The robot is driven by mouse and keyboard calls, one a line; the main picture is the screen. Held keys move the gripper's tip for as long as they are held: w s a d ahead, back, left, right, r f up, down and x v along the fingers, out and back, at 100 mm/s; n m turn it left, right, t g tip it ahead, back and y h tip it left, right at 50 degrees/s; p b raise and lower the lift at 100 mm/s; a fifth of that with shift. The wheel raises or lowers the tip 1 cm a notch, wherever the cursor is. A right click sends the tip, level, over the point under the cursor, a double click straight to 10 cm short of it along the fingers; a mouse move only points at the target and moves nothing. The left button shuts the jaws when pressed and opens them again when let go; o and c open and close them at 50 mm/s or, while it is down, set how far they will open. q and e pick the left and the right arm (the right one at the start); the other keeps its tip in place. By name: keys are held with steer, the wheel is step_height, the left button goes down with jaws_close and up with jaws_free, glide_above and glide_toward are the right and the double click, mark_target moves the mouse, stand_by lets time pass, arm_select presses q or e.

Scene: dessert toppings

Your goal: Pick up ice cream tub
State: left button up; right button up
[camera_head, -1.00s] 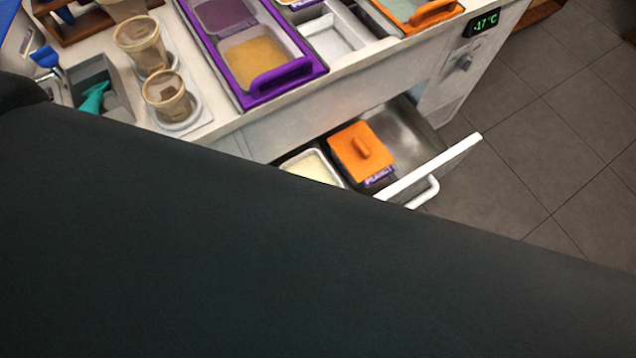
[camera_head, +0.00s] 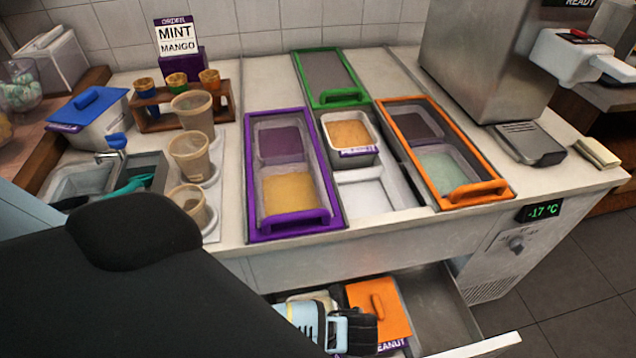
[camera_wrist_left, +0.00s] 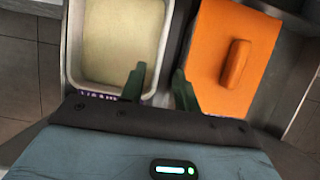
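An open tub of pale cream ice cream (camera_wrist_left: 119,40) sits in the pulled-out drawer; a little of it shows in the head view (camera_head: 318,298), mostly behind my gripper. Beside it on the right is a tub with an orange lid (camera_head: 385,310), also in the left wrist view (camera_wrist_left: 232,58); its purple label ends in "EANUT". My left gripper (camera_wrist_left: 158,78) is open, with its fingers apart near the cream tub's right wall. One finger overlaps the tub's front right corner; the other is near the orange lid. Contact cannot be told. My right gripper is not in view.
The counter holds a purple-framed well (camera_head: 250,190), an orange-framed well (camera_head: 505,187), a green-framed well (camera_head: 338,97) and a brown ice cream tub (camera_head: 349,132). Cups (camera_head: 190,155) stand at left. The drawer's right part (camera_head: 435,300) is empty.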

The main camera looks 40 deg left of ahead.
arm_select(q)
steer(key=shift+b+x, duration=0.35)
steer(key=shift+x, duration=0.9)
steer(key=shift+a+b+x, duration=0.1)
steer(key=shift+b+x, duration=0.3)
steer(key=shift+x, duration=0.9)
steer(key=shift+a+b+x, duration=0.15)
steer(key=shift+b+x, duration=0.2)
steer(key=shift+x, duration=0.9)
steer(key=shift+r, duration=0.15)
steer(key=shift+c, duration=0.2)
jaws_close()
